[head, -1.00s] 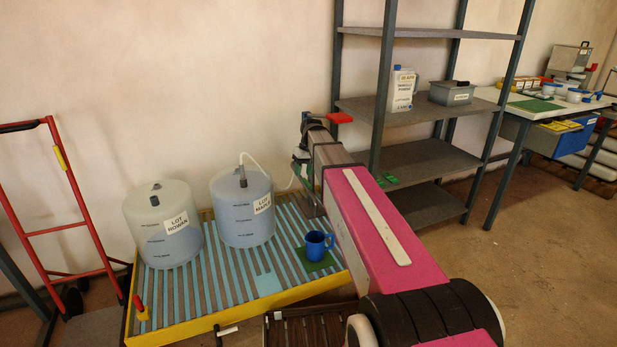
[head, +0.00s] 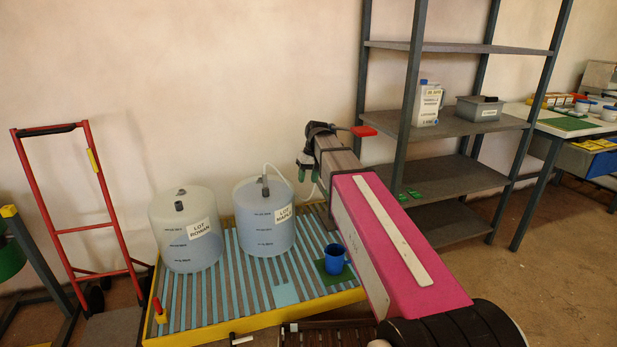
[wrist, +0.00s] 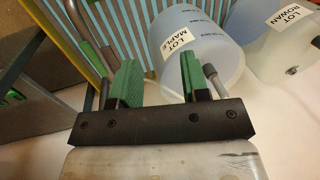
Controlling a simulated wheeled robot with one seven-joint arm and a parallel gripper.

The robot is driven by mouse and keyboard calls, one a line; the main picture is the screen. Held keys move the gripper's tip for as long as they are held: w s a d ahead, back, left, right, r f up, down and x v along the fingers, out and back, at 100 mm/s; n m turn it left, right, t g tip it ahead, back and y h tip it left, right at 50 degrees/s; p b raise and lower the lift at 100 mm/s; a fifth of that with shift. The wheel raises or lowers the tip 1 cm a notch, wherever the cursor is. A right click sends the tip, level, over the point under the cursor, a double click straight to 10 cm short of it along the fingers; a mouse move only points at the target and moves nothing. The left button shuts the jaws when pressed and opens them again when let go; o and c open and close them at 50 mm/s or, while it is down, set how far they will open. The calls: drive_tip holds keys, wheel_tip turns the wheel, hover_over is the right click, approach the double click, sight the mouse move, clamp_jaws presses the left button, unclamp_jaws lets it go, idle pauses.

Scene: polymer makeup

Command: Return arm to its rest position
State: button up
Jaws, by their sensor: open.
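My gripper (wrist: 158,82) shows in the wrist view with its two green fingers apart and nothing between them. The Lot Maple tank (wrist: 208,62) is beyond the fingers, and the Lot Rowan tank (wrist: 290,40) is at the right edge. In the head view my arm reaches away to the back, and my gripper (head: 306,170) is small, just right of the Lot Maple tank (head: 266,218). Whether it touches the tank or its pale hose cannot be told there.
The Lot Rowan tank (head: 187,230) and a blue mug (head: 334,258) on a green mat stand on a slatted yellow-edged platform (head: 250,320). A metal shelf rack (head: 450,170) stands right of my arm. A red hand truck (head: 85,215) is at left. Floor is open at right.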

drive_tip(key=s+d+f+m+h, duration=0.1)
drive_tip(key=s+d+f, duration=0.6)
drive_tip(key=s+f, duration=0.3)
drive_tip(key=s+d+f+m+h, duration=0.1)
drive_tip(key=s+d+f+m, duration=0.1)
drive_tip(key=s+d+f, duration=0.4)
drive_tip(key=s+f, duration=0.4)
drive_tip(key=f, duration=0.2)
drive_tip(key=shift+s+d+t, duration=0.2)
drive_tip(key=shift+d+t, duration=0.1)
drive_tip(key=shift+d, duration=0.05)
